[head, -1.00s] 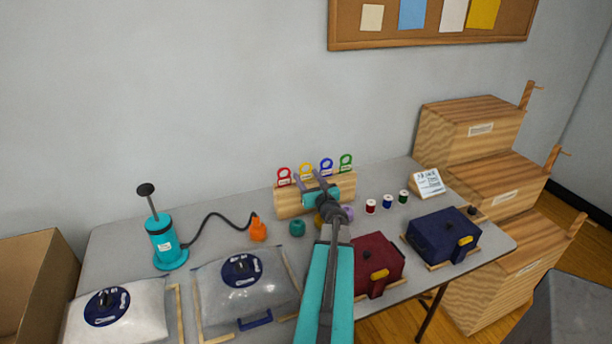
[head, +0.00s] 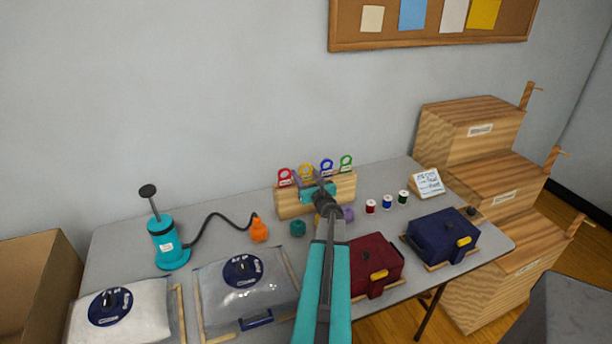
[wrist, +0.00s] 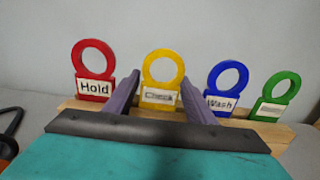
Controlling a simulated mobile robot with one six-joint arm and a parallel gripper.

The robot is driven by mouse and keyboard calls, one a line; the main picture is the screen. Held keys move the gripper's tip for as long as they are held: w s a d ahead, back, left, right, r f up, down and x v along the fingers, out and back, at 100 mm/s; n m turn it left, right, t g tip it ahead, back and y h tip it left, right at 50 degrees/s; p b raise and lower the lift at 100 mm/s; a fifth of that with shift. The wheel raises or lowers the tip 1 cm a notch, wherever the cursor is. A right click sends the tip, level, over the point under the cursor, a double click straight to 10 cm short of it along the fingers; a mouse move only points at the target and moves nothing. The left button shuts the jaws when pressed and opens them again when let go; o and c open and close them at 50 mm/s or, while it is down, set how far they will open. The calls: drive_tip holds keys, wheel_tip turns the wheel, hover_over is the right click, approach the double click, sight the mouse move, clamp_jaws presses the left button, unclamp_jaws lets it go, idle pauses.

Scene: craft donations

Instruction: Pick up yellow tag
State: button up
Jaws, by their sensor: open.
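The yellow tag (wrist: 163,70) is a ring on a base with a white label that seems to read "Check". It stands upright in the wooden block (head: 345,188), between a red tag (wrist: 93,70) marked "Hold" and a blue tag (wrist: 226,85) marked "Wash". A green tag (wrist: 278,95) stands at the right end; its label is unclear. My gripper (wrist: 162,92) is open, with one purple finger on each side of the yellow tag's base. I cannot tell whether they touch it. In the head view the yellow tag (head: 306,170) shows just above my gripper (head: 313,180).
Behind the block is the wall. In front are a green yarn ball (head: 298,228), a maroon case (head: 374,262) and a clear bag (head: 240,285). Thread spools (head: 387,202) stand to the right. A teal pump (head: 166,245) with an orange nozzle (head: 258,230) is at left.

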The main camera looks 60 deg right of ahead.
drive_tip(key=shift+p+x, duration=0.35)
drive_tip(key=shift+x, duration=0.85)
drive_tip(key=c, duration=0.8)
drive_tip(key=shift+r, duration=0.1)
wheel_tip(320, 180, up, 10)
drive_tip(key=b, duration=0.1)
idle(0.5)
